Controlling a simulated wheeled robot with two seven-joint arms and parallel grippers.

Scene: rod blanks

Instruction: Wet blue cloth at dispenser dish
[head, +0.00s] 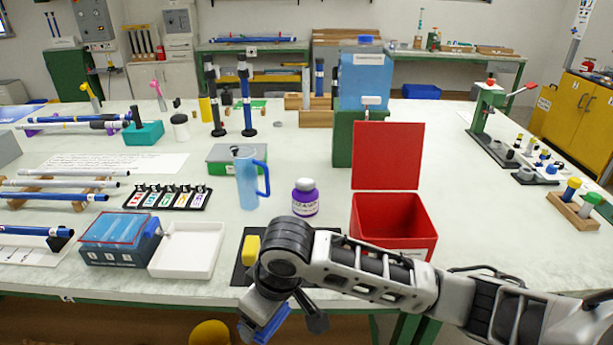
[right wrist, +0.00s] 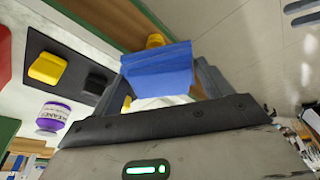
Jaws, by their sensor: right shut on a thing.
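My right gripper (head: 275,318) is in front of the bench's front edge, at the bottom of the head view. It is shut on a folded blue cloth (head: 265,325). In the right wrist view the cloth (right wrist: 160,70) sticks out between the fingers (right wrist: 165,85). A blue tank (head: 366,78) with a white tap stands on a green stand (head: 345,140) at the back of the bench, well away from the cloth. I cannot make out a dish under its tap. A shallow white tray (head: 187,250) lies at the front left of the bench. My left gripper is not in view.
A yellow sponge (head: 251,250) lies on a dark mat beneath my right arm. A purple-labelled bottle (head: 305,198), a blue jug (head: 247,178) and an open red bin (head: 393,225) stand behind the arm. A yellow round thing (head: 210,334) is below the bench edge.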

